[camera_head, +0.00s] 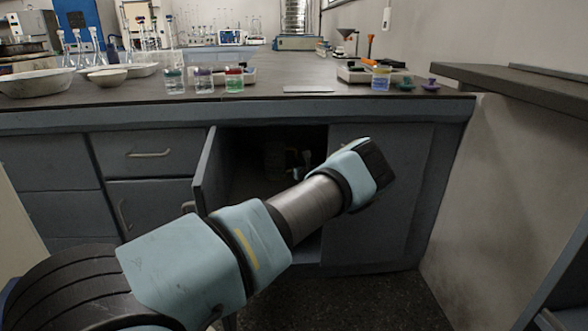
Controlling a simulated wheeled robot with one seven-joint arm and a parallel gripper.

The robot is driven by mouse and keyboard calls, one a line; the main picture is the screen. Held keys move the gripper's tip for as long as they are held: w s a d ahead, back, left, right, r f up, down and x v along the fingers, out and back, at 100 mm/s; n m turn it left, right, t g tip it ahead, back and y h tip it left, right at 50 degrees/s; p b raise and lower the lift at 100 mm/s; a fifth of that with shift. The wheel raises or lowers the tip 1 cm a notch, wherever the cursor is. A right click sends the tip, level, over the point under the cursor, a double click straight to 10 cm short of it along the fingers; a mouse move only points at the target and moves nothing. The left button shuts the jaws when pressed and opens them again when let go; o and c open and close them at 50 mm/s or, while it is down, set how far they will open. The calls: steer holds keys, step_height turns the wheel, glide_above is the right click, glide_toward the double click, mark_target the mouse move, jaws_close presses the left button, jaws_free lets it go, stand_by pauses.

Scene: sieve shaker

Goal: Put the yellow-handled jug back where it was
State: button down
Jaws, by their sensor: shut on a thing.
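I cannot make out a yellow-handled jug for certain. A small clear vessel (381,79) with yellow and blue on it stands on the bench, right of the middle, but I cannot tell whether it has a handle. My arm reaches from the lower left across the front of an open cupboard (240,178). Its dark-capped joint is in front of the cupboard's right side. My gripper is not visible, nor is anything it holds. Dim, pale shapes (304,160) show inside the dark cupboard behind my arm, too unclear to name.
The cupboard door (207,172) stands open on the left of the opening. On the bench (300,105) are white bowls (37,83), small glass vessels (234,81), and a flat grey plate (308,89). A dark ledge (520,85) juts out at right. Dark floor (380,300) is clear below.

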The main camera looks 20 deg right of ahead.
steer(key=shift+w+f+b, duration=0.75)
steer(key=shift+w+f, duration=0.7)
steer(key=shift+f, duration=0.3)
steer(key=c, duration=0.9)
jaws_free()
steer(key=shift+f, duration=0.15)
steer(key=shift+s, duration=0.1)
steer(key=s+p, duration=0.3)
steer(key=s, duration=0.9)
steer(key=shift+d, duration=0.1)
